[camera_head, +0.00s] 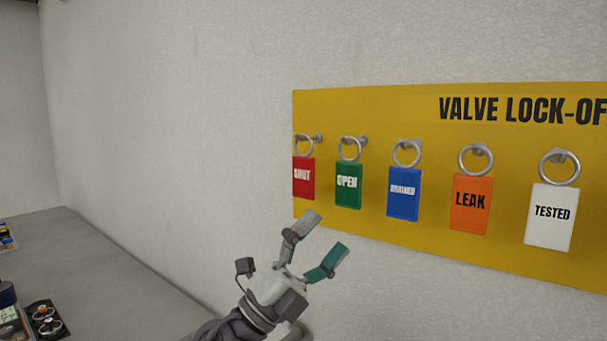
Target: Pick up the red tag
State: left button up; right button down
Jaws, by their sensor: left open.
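The red tag (303,179), marked SHUT, hangs by a metal ring (304,146) from a peg at the left end of the yellow board (372,109) on the wall. My left gripper (327,238) is below the tag and a little to its right in the picture. Its fingers are spread apart and hold nothing, and one fingertip shows teal. The tag is clear of the gripper in the picture; the depth between them is hard to tell. My right gripper is out of view.
A green OPEN tag (348,187), a blue DRAINED tag (403,195), an orange LEAK tag (471,205) and a white TESTED tag (550,217) hang to the right. A grey surface (95,275) with small items stands at lower left. The wall left of the board is bare.

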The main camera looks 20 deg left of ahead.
pick_arm(q)
jog(key=s+d+r+m+g+h, duration=0.15)
jog(key=d+r+m+g, duration=0.35)
jog(key=m+g, duration=0.7)
jog(key=t+y, duration=0.6)
jog(key=y, duration=1)
send_near(302, 175)
jog(key=shift+n+h, duration=0.25)
jog(key=shift+n, duration=0.05)
jog(key=p+x, duration=0.2)
jog(key=x, duration=0.3)
jog(key=shift+w+a+f+p, duration=0.15)
jog(key=shift+f+p, duration=0.1)
jog(key=shift+p, duration=0.15)
jog(key=shift+w, duration=0.1)
jog(key=p+x, duration=0.3)
jog(key=x, duration=0.1)
jog(key=shift+w, duration=0.3)
jog(key=shift+w+d+f, duration=0.15)
jog(key=shift+w+d, duration=0.05)
jog(key=shift+d, duration=0.05)
jog(key=shift+s+a, duration=0.1)
jog(key=shift+s, duration=0.05)
jog(key=shift+c, duration=1)
jog(key=c, duration=1)
